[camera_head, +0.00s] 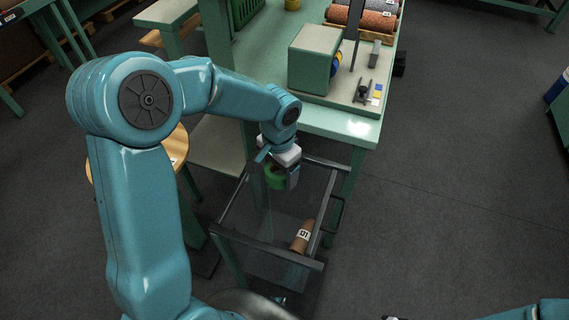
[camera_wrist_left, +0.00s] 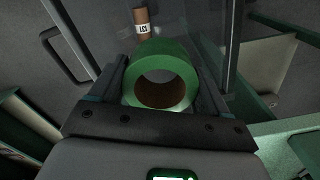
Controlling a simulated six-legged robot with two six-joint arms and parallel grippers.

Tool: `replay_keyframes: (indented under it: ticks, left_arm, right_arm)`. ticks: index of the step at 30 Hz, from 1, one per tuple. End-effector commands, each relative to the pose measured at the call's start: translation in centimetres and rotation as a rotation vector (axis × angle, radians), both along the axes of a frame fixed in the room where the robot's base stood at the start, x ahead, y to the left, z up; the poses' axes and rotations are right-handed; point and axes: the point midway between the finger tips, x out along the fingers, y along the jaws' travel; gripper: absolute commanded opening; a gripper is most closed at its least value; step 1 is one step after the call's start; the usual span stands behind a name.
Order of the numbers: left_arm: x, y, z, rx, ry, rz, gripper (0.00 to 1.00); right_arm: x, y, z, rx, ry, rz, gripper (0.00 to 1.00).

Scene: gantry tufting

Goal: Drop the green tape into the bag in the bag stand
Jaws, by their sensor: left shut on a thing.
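The green tape (camera_wrist_left: 178,58) is a thick ring with a brown core, held between the two fingers of my left gripper (camera_wrist_left: 160,85). In the head view my left gripper (camera_head: 283,178) points down, shut on the green tape (camera_head: 273,177), over the back part of the bag stand's open top. The bag stand (camera_head: 265,248) has a dark rectangular frame, and a see-through bag (camera_head: 262,215) hangs in it. A brown roll with a white label (camera_head: 302,236) shows within the frame at the front right; it also shows beyond the tape in the wrist view. My right gripper is not in view.
A green workbench (camera_head: 335,123) stands behind the bag stand, with a boxy machine (camera_head: 314,58) and small parts on it. A round wooden stool (camera_head: 176,147) is left of the stand. Dark floor (camera_head: 450,190) lies open to the right.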

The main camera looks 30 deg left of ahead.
Motion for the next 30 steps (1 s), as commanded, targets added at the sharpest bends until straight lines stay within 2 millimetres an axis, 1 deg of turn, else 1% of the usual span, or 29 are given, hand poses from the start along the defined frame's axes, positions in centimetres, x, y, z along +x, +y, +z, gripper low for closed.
replay_keyframes:
  ticks: [5,8,15,18,27,28,29,30]
  left_arm:
    - [-0.4,-0.1,-0.9,0.0,0.0,0.0,0.45]
    - [-0.5,-0.1,-1.9,0.0,0.0,-0.001,0.45]
    - [-0.6,-0.1,-5.1,0.0,0.0,-0.002,0.45]
    - [-0.5,-0.1,-5.9,0.0,-0.001,-0.002,0.45]
    - [-0.3,-0.2,-6.0,0.0,-0.001,-0.002,0.45]
    - [-0.2,-0.2,-6.0,0.0,-0.001,-0.002,0.83]
    - [-0.2,-0.2,-6.0,0.0,-0.001,-0.002,0.93]
    - [-0.2,-0.2,-6.0,0.0,-0.001,-0.002,1.0]
  right_arm:
    - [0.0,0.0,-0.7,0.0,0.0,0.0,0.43]
    - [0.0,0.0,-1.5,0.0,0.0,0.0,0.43]
    - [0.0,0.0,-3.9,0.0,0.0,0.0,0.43]
    - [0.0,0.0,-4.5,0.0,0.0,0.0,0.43]
    - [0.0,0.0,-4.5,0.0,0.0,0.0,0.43]
    - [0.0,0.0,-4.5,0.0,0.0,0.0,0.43]
    - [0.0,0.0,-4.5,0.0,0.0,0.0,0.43]
    - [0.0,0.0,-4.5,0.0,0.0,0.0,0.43]
